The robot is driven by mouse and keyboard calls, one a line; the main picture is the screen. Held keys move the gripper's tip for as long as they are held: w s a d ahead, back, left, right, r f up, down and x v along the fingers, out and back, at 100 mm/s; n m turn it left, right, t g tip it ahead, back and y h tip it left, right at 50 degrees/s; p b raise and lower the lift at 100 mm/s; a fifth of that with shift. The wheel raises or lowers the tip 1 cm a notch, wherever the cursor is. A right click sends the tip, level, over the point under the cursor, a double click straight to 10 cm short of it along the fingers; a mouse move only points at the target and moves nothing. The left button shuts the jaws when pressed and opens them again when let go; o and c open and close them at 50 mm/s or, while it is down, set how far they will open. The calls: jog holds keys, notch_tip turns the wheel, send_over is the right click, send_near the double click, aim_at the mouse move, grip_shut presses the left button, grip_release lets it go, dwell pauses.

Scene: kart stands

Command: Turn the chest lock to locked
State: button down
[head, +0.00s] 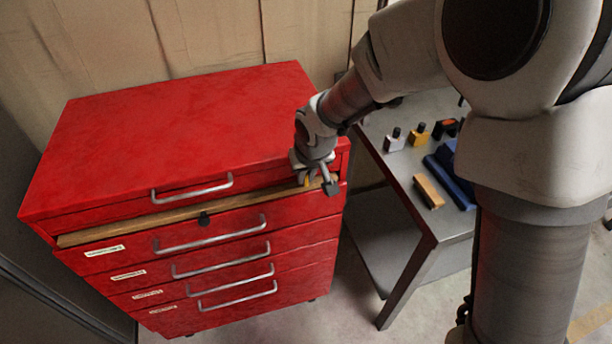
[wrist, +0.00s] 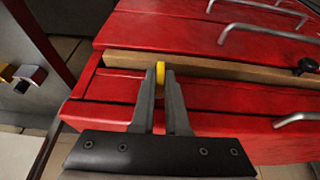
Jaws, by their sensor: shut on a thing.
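The red chest (head: 180,130) stands against the back wall and has several drawers with metal handles. My gripper (head: 308,182) is at the right end of its front, near the top drawer. In the wrist view my gripper (wrist: 163,80) is shut on a small yellow piece (wrist: 160,70), which stands upright between the fingertips beside a wooden strip (wrist: 225,70). The piece is probably the lock's turning part; its base and any lock marks are hidden. A black knob (head: 204,219) is on the chest front, near the wooden strip, and also shows in the wrist view (wrist: 308,65).
A grey table (head: 398,165) stands to the right of the chest. On it are several small bottles (head: 395,140), a wooden block (head: 429,191) and a blue object (head: 452,175). Bare floor (head: 350,305) lies in front.

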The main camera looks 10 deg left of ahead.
jog(key=shift+s+a+f+n+t+h+b, duration=0.2)
jog(key=shift+n+t+h+b, duration=0.5)
jog(key=shift+t+h+b, duration=2.2)
jog(key=shift+s+a+f+n+t+h+b, duration=0.2)
jog(key=shift+n+t+h+b, duration=0.8)
jog(key=shift+b, duration=3.85)
jog(key=shift+a+f+n+t+h+b, duration=0.35)
jog(key=shift+t+h+b, duration=1.05)
jog(key=shift+h+b, duration=1.75)
jog(key=shift+d+y+b, duration=0.15)
jog(key=shift+y+b, duration=0.5)
jog(key=shift+b, duration=0.1)
jog(key=c, duration=0.9)
grip_release()
